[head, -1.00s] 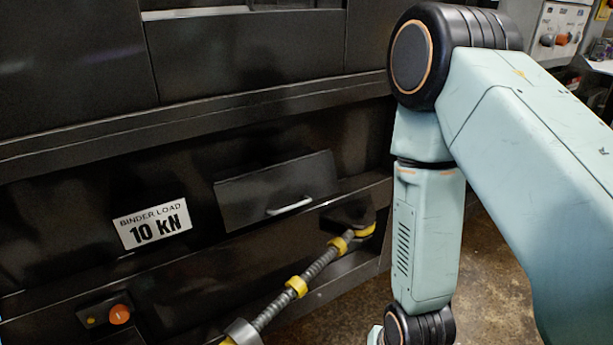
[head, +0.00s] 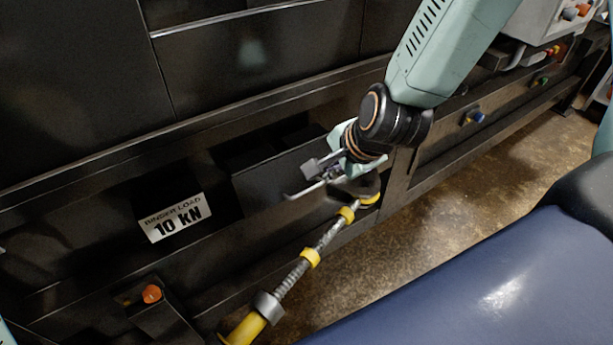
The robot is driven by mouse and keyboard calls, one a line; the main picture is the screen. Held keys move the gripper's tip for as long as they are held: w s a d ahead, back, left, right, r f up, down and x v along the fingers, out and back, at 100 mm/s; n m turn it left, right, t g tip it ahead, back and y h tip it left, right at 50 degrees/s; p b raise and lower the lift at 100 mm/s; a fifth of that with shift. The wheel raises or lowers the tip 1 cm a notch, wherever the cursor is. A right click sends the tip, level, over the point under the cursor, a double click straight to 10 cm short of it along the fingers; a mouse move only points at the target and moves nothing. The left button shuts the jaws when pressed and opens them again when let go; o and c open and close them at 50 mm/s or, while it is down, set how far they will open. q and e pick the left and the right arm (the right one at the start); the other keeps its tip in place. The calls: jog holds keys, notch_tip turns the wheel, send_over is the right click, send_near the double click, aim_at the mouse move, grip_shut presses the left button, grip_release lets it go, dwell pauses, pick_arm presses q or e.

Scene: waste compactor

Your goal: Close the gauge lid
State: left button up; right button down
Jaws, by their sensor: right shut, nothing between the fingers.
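The gauge lid (head: 266,184) is a dark flat panel on the front of the black machine, near the middle of the head view. It stands out from the machine face, with a dark recess (head: 262,148) showing above it. My right gripper (head: 312,172) is shut and empty, in front of the right part of the lid, close to the handle. I cannot tell whether it touches the lid. The gripper and wrist hide the lid's right end. My left gripper is not in view.
A "BINDER LOAD 10 kN" label (head: 174,217) is left of the lid. A ribbed bar with yellow bands (head: 292,276) and a yellow grip slants below it. An orange knob (head: 152,294) is at lower left. Open floor (head: 440,225) lies to the right.

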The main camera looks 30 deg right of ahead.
jog(key=b, duration=0.2)
send_near(308, 190)
jog(key=b+x, duration=0.1)
jog(key=x, duration=0.4)
jog(key=shift+a+f, duration=0.1)
jog(key=shift+f, duration=0.2)
jog(key=shift+x, duration=0.75)
jog(key=shift+w+r, duration=0.1)
jog(key=shift+r, duration=0.1)
